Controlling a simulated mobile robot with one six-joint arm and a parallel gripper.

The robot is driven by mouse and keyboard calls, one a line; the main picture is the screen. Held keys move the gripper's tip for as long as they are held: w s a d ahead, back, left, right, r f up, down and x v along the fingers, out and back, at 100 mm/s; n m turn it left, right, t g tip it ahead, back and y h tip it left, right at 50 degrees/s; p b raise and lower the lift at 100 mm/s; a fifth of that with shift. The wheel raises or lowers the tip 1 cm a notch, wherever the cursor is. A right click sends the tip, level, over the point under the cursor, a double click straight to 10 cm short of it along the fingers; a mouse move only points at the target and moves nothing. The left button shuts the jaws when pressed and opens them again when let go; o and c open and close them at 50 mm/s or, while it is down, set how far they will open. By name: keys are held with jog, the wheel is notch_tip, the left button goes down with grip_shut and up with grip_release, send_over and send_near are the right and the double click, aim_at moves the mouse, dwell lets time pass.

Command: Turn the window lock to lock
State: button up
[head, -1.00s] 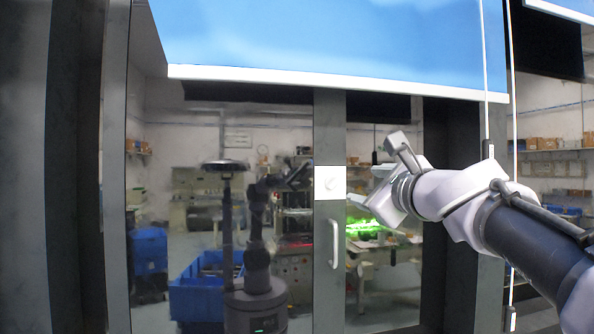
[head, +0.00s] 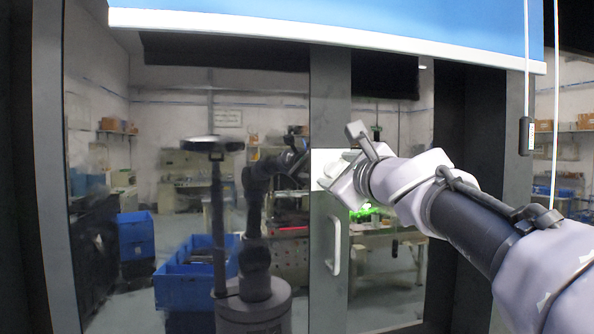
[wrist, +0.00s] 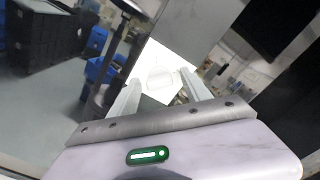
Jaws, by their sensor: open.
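The window lock's white square plate (head: 322,158) sits on the dark window frame in the head view, partly hidden behind my gripper (head: 336,180). In the wrist view the white plate (wrist: 170,66) shows between my gripper's fingers (wrist: 163,92), with a pale round lock knob (wrist: 160,77) on it. The fingers are spread apart, one on each side of the knob. I cannot tell whether they touch it. The knob's turn position is too faint to read.
A white pull handle (head: 334,246) is on the frame below the lock. A blue blind (head: 330,18) with a white bottom bar hangs above. Cords with a dark weight (head: 526,136) hang at right. The glass (head: 190,110) mirrors my body and blue bins.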

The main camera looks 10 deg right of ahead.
grip_shut()
jog(key=shift+n, duration=0.3)
jog(key=n+b, duration=0.2)
jog(key=n, duration=0.1)
jog(key=shift+n, duration=0.3)
jog(key=n+b, duration=0.2)
jog(key=n, duration=0.2)
jog(key=shift+f+n, duration=0.1)
jog(key=shift+n, duration=0.2)
jog(key=n+b, duration=0.3)
jog(key=n, duration=0.2)
jog(key=shift+n+b, duration=0.7)
jog(key=shift+n, duration=1.3)
jog(key=shift+r, duration=0.2)
